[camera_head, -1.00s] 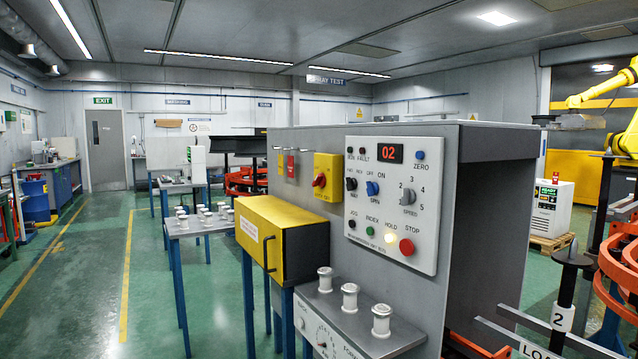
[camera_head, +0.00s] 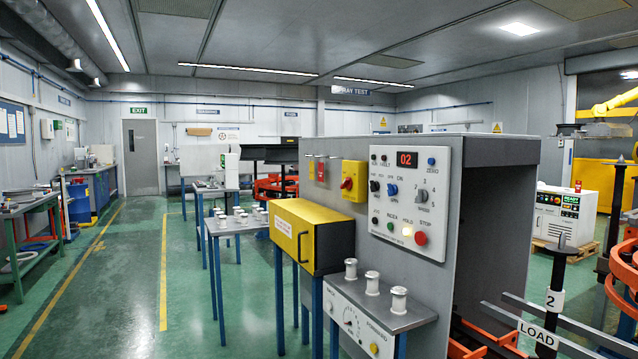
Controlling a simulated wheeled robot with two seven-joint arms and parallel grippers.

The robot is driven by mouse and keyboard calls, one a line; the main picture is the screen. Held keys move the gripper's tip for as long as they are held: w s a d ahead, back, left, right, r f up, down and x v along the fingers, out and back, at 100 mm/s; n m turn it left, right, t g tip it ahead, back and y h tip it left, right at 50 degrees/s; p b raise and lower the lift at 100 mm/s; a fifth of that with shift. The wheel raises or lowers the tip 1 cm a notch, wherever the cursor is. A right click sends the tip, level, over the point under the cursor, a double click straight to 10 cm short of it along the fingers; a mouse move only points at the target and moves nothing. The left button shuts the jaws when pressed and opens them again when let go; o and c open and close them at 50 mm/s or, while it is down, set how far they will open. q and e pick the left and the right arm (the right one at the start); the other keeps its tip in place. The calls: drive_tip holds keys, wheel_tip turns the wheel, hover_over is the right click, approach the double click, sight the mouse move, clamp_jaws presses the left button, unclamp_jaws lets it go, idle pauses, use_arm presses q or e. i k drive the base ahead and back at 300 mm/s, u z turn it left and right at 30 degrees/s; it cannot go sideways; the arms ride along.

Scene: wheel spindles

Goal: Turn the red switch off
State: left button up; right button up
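A red rotary switch (camera_head: 347,184) sits on a yellow box (camera_head: 355,195) on the grey machine's front face, left of the white control panel (camera_head: 386,235). The panel carries a red display reading 02 (camera_head: 407,159), a blue knob (camera_head: 392,189), a grey speed knob (camera_head: 421,196), a lit hold button (camera_head: 407,231) and a red stop button (camera_head: 420,238). The exact setting of the red switch is too small to tell. Neither of my grippers is in view.
A yellow cabinet (camera_head: 312,233) on blue legs stands below the switch. A grey bench (camera_head: 385,308) with several metal spindles juts out in front. A small table (camera_head: 240,228) with more spindles stands behind. Green floor on the left is open. A LOAD rail (camera_head: 537,334) lies at right.

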sight(348, 182)
drive_tip(key=u, duration=0.75)
drive_tip(key=i, duration=1.1)
drive_tip(key=u, duration=0.5)
